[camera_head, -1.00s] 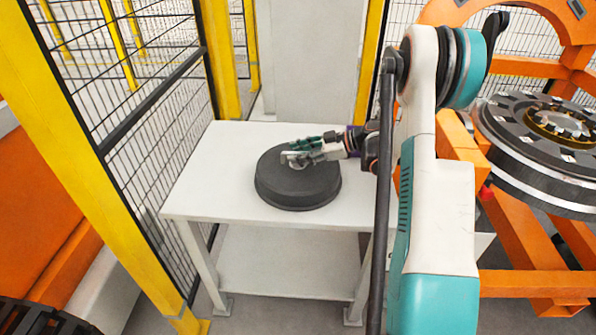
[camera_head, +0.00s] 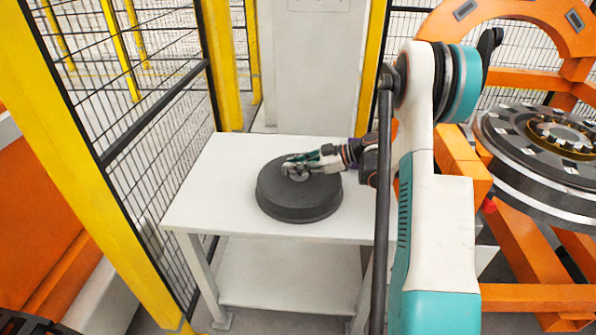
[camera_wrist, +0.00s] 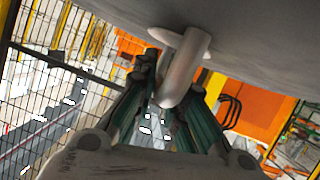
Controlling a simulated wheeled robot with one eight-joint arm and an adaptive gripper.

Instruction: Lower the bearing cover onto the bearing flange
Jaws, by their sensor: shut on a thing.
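The bearing cover (camera_head: 300,203) is a thick dark grey disc standing level on the white table. My gripper (camera_head: 296,170) is above its middle, with its green fingers shut on the small pale knob at the centre. In the wrist view, the cover's grey face (camera_wrist: 255,40) fills the top, and its pale peg-like knob (camera_wrist: 182,70) sits between the fingers (camera_wrist: 165,105). What looks like the bearing flange (camera_head: 557,133) is the gold-ringed hub on the dark round wheelset part at the right, well apart from the cover.
The white table (camera_head: 205,205) has free room left of the cover. A wire fence (camera_head: 150,130) with yellow posts stands at the left. The orange gantry frame (camera_head: 530,270) carries the wheelset part (camera_head: 510,165) at the right. A grey cabinet (camera_head: 310,70) stands behind the table.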

